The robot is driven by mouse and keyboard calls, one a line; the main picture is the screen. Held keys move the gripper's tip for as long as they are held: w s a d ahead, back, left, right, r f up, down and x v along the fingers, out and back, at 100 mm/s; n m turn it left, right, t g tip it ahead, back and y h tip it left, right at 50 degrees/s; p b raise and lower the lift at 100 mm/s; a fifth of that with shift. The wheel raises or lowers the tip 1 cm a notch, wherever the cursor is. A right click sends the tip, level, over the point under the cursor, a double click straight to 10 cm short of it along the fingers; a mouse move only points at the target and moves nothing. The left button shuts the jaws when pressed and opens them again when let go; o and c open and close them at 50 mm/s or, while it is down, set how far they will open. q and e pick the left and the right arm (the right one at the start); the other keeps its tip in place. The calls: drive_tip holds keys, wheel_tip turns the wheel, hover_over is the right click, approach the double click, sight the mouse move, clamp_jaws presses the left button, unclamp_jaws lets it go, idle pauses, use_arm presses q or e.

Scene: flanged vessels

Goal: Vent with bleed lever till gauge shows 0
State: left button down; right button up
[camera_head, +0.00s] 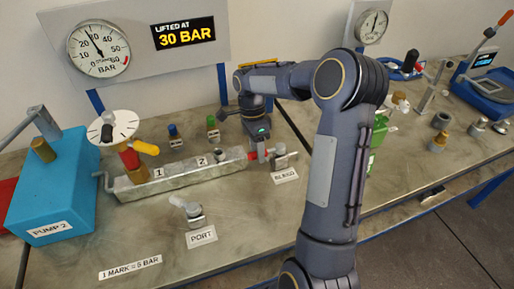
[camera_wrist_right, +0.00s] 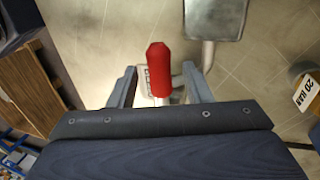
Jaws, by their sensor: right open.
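The bleed lever has a red grip, seen in the right wrist view (camera_wrist_right: 158,68) between the fingers of my right gripper (camera_wrist_right: 158,84). Gaps show on both sides, so the fingers look apart from it. In the head view, the right gripper (camera_head: 262,150) is at the bleed valve, behind the BLEED label (camera_head: 285,174), with a bit of the red grip (camera_head: 271,142) showing. The pressure gauge (camera_head: 98,48) on the left panel has its needle pointing up and slightly left, well off 0. My left gripper is not in view.
A display (camera_head: 184,33) reads "LIFTED AT 30 BAR". A metal manifold block (camera_head: 180,180) with a relief valve and dial lies left of the gripper. A blue PUMP 2 box (camera_head: 55,190) stands far left. A PORT fitting (camera_head: 195,215) stands in front.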

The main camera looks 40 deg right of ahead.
clamp_jaws()
idle(0.3)
drive_tip(key=s+d+n+t+h+b, duration=0.2)
drive_tip(key=s+n, duration=0.7)
drive_tip(key=n, duration=0.8)
drive_tip(key=shift+s+d+n+h+b, duration=0.25)
drive_tip(key=shift+d+n+h+b, duration=0.25)
drive_tip(key=shift+d+h, duration=0.45)
drive_tip(key=shift+d, duration=0.2)
unclamp_jaws()
